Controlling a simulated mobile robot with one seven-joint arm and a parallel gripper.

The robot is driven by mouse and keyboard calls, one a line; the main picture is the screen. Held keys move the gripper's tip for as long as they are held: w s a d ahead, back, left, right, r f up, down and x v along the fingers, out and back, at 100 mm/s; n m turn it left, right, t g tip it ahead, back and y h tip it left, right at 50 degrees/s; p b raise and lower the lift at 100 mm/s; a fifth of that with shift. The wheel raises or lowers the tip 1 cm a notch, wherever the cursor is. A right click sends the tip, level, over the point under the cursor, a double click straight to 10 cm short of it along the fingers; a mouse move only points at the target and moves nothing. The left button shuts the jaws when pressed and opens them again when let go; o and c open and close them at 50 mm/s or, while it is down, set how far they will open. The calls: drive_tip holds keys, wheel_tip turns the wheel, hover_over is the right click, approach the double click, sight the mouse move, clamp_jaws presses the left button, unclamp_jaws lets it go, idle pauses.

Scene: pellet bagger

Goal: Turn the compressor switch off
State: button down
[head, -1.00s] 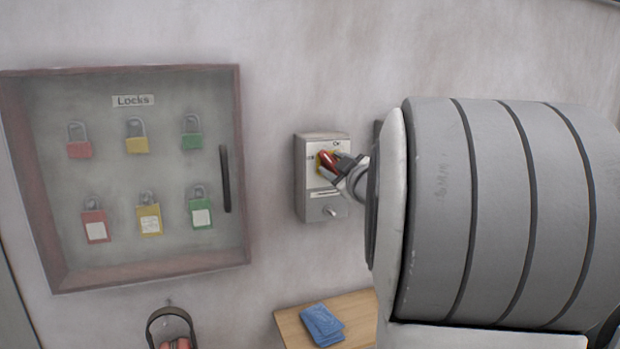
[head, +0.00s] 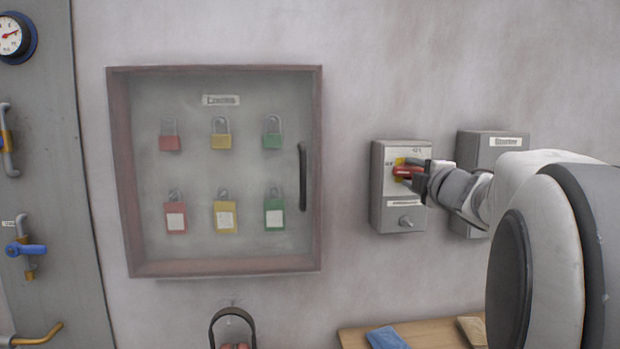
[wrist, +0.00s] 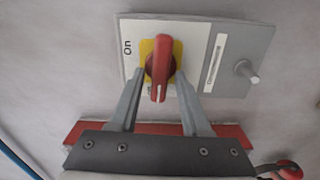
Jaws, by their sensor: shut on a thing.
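My gripper (wrist: 160,78) is shut on the red handle (wrist: 159,67), a finger on each side. The handle lies level in the head view, across from the "On" mark (wrist: 127,47) at the top. Its long end points to the left-hand mark, which it partly covers in the wrist view.
A second grey box (head: 478,150) stands just right, partly behind my arm. A glass-fronted lock cabinet (head: 313,110) with several padlocks hangs to the left. A wooden shelf (head: 440,333) with a blue cloth (head: 386,338) is below. Pipes and a gauge (head: 12,36) are far left.

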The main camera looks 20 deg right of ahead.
drive_tip(key=shift+n, duration=0.4)
drive_tip(key=c, duration=0.7)
unclamp_jaws()
drive_tip(key=shift+s, duration=0.15)
